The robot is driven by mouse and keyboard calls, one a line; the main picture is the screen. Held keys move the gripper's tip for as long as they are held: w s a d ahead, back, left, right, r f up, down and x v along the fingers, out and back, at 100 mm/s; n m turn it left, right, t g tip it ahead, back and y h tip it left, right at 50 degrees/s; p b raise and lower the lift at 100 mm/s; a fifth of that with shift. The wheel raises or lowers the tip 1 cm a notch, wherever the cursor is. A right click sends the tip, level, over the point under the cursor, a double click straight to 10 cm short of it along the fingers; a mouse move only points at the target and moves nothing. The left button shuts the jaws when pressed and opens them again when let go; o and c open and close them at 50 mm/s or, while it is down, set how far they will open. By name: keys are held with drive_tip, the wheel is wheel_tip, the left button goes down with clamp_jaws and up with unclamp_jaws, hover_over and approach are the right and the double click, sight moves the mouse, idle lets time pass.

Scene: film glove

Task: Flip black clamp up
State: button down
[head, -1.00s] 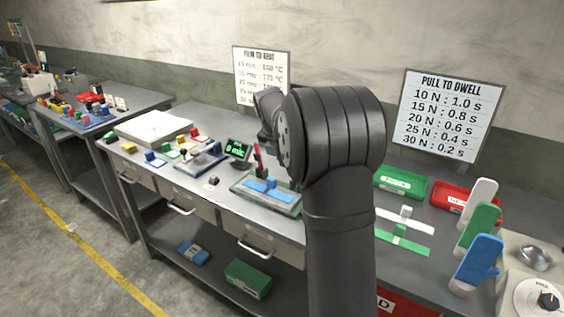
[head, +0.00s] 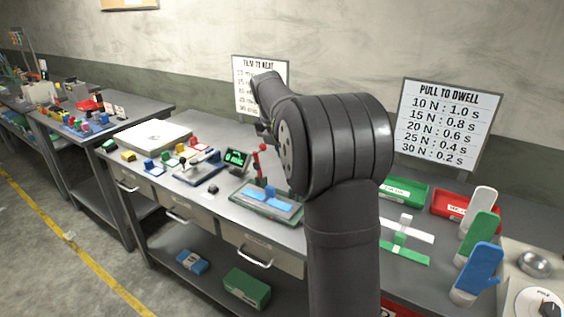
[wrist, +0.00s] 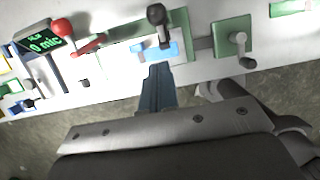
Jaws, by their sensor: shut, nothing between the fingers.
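The black clamp (wrist: 156,20) shows in the wrist view as a lever with a round black knob, above the pale blue strip (wrist: 158,50) on the green-edged fixture (wrist: 125,28). I cannot tell its exact tilt from this angle. My gripper (wrist: 157,68) is shut and empty, with its fingertips just short of the blue strip and apart from the clamp's knob. In the head view the fixture (head: 265,208) with blue pieces stands on the bench, with a red clamp (head: 260,160) raised beside it. The black clamp is not distinguishable there; my arm hides part of that area.
The red clamp (wrist: 63,27) and a display (wrist: 43,42) lie left in the wrist view; a green plate with a grey crank (wrist: 235,40) is right. Green (head: 405,190) and red (head: 452,204) trays and upright mitts (head: 478,235) stand right of my arm.

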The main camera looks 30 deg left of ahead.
drive_tip(key=v, duration=0.2)
drive_tip(key=w+v, duration=0.1)
drive_tip(key=v, duration=0.2)
drive_tip(key=shift+r, duration=0.25)
wheel_tip(320, 180, down, 10)
drive_tip(key=shift+w, duration=0.4)
drive_tip(key=shift+f, duration=0.15)
